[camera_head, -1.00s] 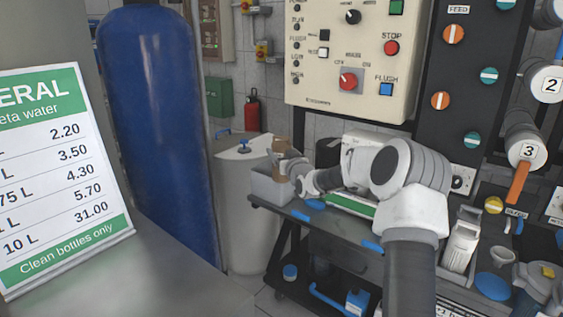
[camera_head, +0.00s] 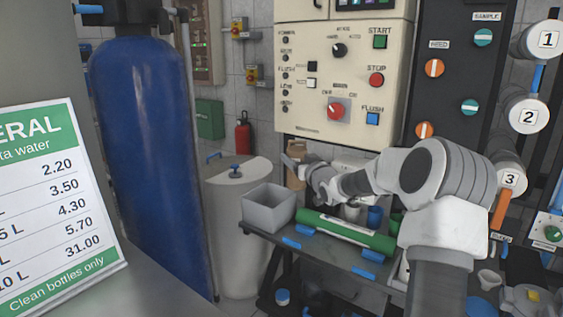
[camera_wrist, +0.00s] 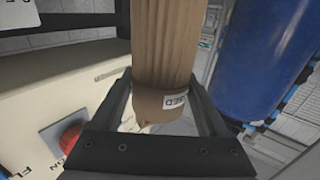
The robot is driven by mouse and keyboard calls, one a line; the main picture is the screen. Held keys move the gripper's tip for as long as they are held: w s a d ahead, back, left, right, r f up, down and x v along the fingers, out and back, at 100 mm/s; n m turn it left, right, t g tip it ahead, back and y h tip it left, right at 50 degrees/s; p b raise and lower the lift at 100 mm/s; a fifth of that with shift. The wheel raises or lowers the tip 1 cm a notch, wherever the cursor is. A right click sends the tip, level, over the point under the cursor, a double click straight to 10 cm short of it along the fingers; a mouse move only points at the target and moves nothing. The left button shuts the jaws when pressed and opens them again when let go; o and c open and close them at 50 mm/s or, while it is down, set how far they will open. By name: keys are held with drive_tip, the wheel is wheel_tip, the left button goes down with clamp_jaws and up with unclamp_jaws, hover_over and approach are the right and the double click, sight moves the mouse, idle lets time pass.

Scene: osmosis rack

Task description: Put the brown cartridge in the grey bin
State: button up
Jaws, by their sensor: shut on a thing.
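The brown cartridge (camera_wrist: 165,45) is a ribbed cylinder with a white label, held between the two dark fingers of my gripper (camera_wrist: 165,100) in the wrist view. In the head view my gripper (camera_head: 296,163) is beyond and above the back right side of the grey bin (camera_head: 268,212). A brown piece of the cartridge (camera_head: 297,149) shows at the gripper, mostly hidden by it. The bin is an open box at the left end of the dark bench, and its visible inside looks empty.
A green and white tube (camera_head: 345,232) lies on the bench (camera_head: 300,254) right of the bin. Cups, including a blue one (camera_head: 375,216), stand behind it. A control panel (camera_head: 345,80) rises behind my arm. A white tank (camera_head: 238,235) stands left of the bench.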

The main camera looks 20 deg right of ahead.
drive_tip(key=shift+s+d+r+p, duration=0.35)
drive_tip(key=shift+s+d+r, duration=0.7)
drive_tip(key=shift+s+d, duration=0.15)
drive_tip(key=shift+w+d, duration=0.1)
